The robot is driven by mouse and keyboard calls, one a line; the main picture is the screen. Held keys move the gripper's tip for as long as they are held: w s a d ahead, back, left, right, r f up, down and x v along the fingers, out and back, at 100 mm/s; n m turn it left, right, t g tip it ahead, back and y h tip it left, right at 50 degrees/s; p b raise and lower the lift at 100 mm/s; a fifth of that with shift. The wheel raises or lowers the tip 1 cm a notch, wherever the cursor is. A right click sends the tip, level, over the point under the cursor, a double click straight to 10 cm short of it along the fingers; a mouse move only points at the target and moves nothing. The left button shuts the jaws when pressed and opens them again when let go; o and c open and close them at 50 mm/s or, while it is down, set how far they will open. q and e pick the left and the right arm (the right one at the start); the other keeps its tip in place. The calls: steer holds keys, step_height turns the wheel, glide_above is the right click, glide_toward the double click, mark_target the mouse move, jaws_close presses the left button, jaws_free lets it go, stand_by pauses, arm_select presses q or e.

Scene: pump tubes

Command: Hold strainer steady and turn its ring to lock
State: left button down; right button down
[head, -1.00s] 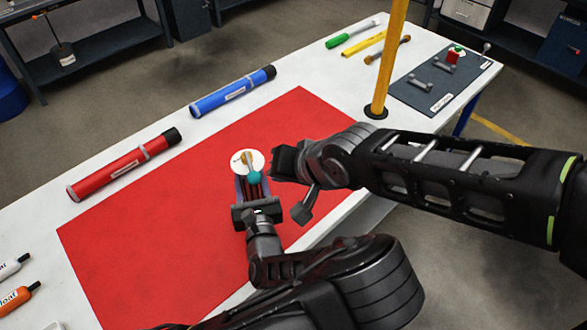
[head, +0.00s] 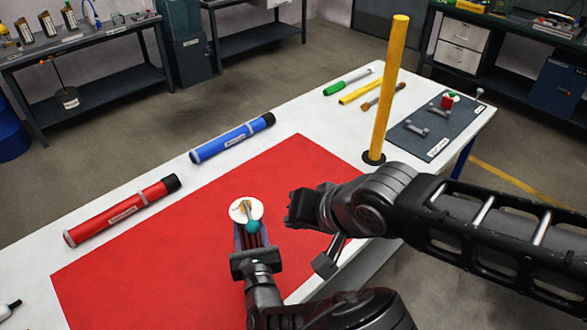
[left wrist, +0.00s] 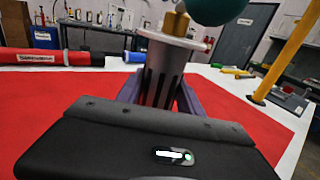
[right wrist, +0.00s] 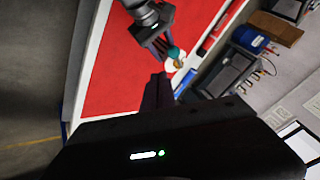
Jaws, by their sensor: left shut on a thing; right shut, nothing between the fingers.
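The strainer is a grey slotted cylinder (left wrist: 160,78) with a white disc-like top (head: 240,208), a brass-coloured piece (left wrist: 176,24) and a teal ball (head: 252,227) at its near side. My left gripper (head: 249,243) is shut on the strainer and holds it about upright over the red mat; its two purple fingers flank the cylinder in the left wrist view. My right gripper (head: 298,208) is shut and empty, a short gap to the right of the strainer. In the right wrist view its closed fingers (right wrist: 158,90) point towards the white top and teal ball. The ring's exact seating cannot be made out.
The red mat (head: 130,265) covers the middle of the white table. A red tube (head: 122,212) and a blue tube (head: 232,138) lie along the far edge. A yellow post (head: 389,90) stands right, with tools and a dark tray (head: 440,125) beyond it.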

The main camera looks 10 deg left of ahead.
steer(key=w+d+f+m+g, duration=0.5)
steer(key=w+d+f+m, duration=0.1)
steer(key=d+f+m, duration=0.6)
steer(key=a+r+m+g+y, duration=0.1)
steer(key=a+r+m+y, duration=0.4)
steer(key=r, duration=0.3)
steer(key=shift+r+m, duration=0.2)
steer(key=shift+m, duration=0.3)
steer(key=shift+s+a+f, duration=0.1)
steer(key=shift+a, duration=0.1)
glide_toward(249, 216)
step_height(249, 216, down, 5)
steer(key=s+a, duration=0.2)
steer(key=shift+s, duration=0.25)
